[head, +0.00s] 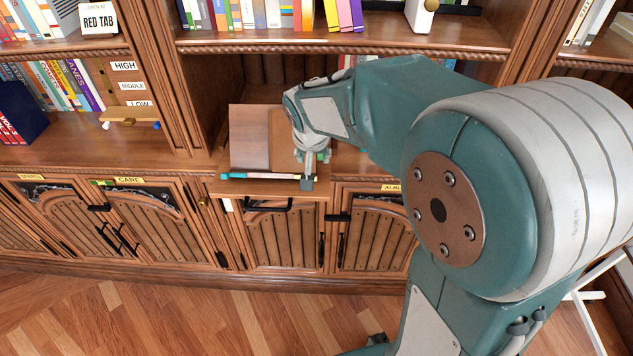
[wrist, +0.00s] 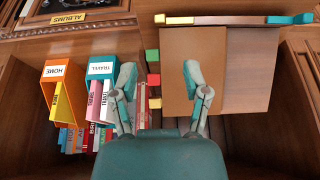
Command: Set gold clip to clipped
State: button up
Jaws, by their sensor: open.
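A small gold-yellow piece (wrist: 175,20) sits at the edge of the brown board in the wrist view. It may be the gold clip; I cannot tell for sure, nor whether it is clipped. A smaller yellow tab (wrist: 154,103) stands in a row with red and green tabs beside the board. My gripper (wrist: 160,82) is open, its two fingers apart, with the tabs showing between them and the right finger over the board. In the head view my gripper (head: 309,172) points down over the right part of the pull-out board (head: 250,135), hiding some of it.
Book boxes marked HOME (wrist: 60,85) and TRAVEL (wrist: 103,70) stand left in the wrist view. Cabinet doors lie below; the floor is clear.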

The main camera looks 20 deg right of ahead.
jog(key=x, duration=1)
jog(key=shift+w+f, duration=0.1)
jog(key=shift+f, duration=0.15)
jog(key=shift+w+d+f, duration=0.15)
jog(key=shift+d+f, duration=0.05)
jog(key=shift+f, duration=0.15)
jog(key=shift+a, duration=0.3)
jog(key=shift+c, duration=0.3)
jog(key=c, duration=0.6)
grip_shut()
jog(key=shift+d, duration=0.15)
